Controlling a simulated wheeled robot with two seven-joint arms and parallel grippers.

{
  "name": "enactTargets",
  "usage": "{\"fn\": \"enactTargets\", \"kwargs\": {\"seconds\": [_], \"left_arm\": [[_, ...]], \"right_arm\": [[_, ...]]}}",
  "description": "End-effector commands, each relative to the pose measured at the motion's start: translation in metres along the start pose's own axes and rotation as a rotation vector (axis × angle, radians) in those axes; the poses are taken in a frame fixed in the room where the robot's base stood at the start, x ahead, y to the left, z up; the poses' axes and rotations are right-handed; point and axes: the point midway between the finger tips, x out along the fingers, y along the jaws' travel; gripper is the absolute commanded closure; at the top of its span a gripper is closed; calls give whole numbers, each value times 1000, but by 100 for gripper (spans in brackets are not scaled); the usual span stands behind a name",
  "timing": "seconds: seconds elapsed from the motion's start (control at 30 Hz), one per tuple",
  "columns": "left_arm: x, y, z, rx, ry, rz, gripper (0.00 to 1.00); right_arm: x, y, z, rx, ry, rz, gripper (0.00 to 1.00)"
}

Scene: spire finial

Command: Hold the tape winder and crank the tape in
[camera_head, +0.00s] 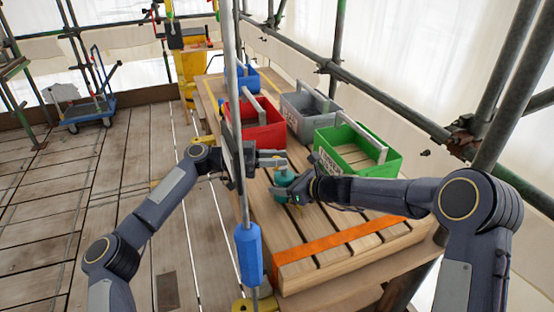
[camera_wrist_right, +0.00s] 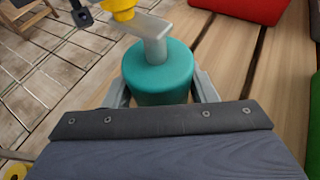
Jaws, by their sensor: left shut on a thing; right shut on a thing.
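A teal cylindrical crank knob (camera_wrist_right: 160,75) sits on a grey crank arm (camera_wrist_right: 152,35) with a yellow hub (camera_wrist_right: 120,8) at its far end in the right wrist view. My right gripper (camera_wrist_right: 165,88) has its fingers on both sides of the knob. In the head view the teal knob (camera_head: 284,177) is between the fingers of my right gripper (camera_head: 290,184), above the wooden bench. My left gripper (camera_head: 270,158) is shut just beyond and left of it, partly behind a grey pole. What it holds, likely the winder's body, is mostly hidden.
Red (camera_head: 257,136), green (camera_head: 385,160), grey (camera_head: 297,113) and blue (camera_head: 240,83) crates stand on the slatted bench (camera_head: 345,262). A vertical pole with a blue sleeve (camera_head: 249,255) stands in front of the bench. A blue trolley (camera_head: 88,105) stands at the back left.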

Motion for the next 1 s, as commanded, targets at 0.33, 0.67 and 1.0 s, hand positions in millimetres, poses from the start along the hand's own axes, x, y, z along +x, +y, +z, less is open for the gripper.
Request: {"fn": "enactTargets", "kwargs": {"seconds": [0.33, 0.67, 1.0], "left_arm": [[1, -6, 4, -7, -6, 173, 100], [-1, -6, 3, -2, -5, 224, 100], [-1, -6, 3, -1, -5, 227, 100]], "right_arm": [[1, 3, 0, -2, 0, 7, 74], [1, 3, 0, -2, -1, 8, 74], [1, 3, 0, -1, -1, 7, 74]]}}
